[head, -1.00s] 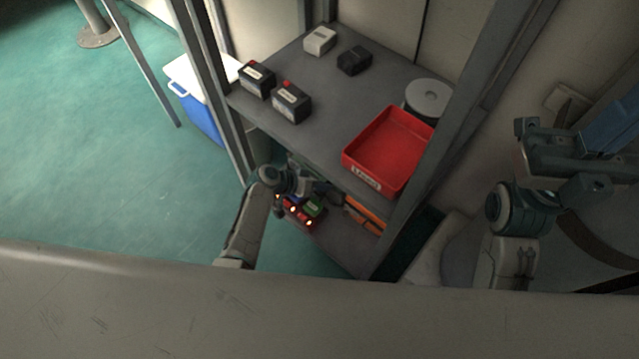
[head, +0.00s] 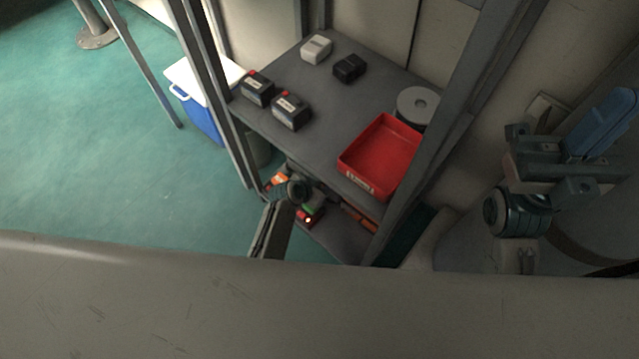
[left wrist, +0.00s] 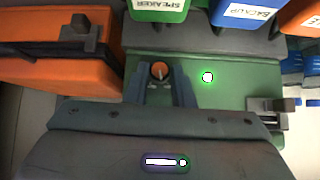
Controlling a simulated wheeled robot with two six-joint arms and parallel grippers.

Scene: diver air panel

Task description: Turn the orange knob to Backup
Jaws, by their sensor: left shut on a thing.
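The orange knob (left wrist: 159,70) sits on a green panel (left wrist: 218,97) in the left wrist view, with a pale pointer mark on its face. My left gripper (left wrist: 160,88) has its two dark fingers on either side of the knob and is shut on it. The fingertips hide part of the knob's lower surround. In the head view my left gripper (head: 308,197) reaches into the lower shelf of the rack, where the knob is too small or hidden to make out. My right gripper (head: 548,160) is at the right, away from the rack; its jaw opening is unclear.
Behind the panel are a green bin labelled SPEAKER (left wrist: 160,8) and a blue one labelled BACKUP (left wrist: 247,14). An orange case (left wrist: 75,75) stands close at left. The upper shelf (head: 325,110) is just above my left arm; rack posts flank it.

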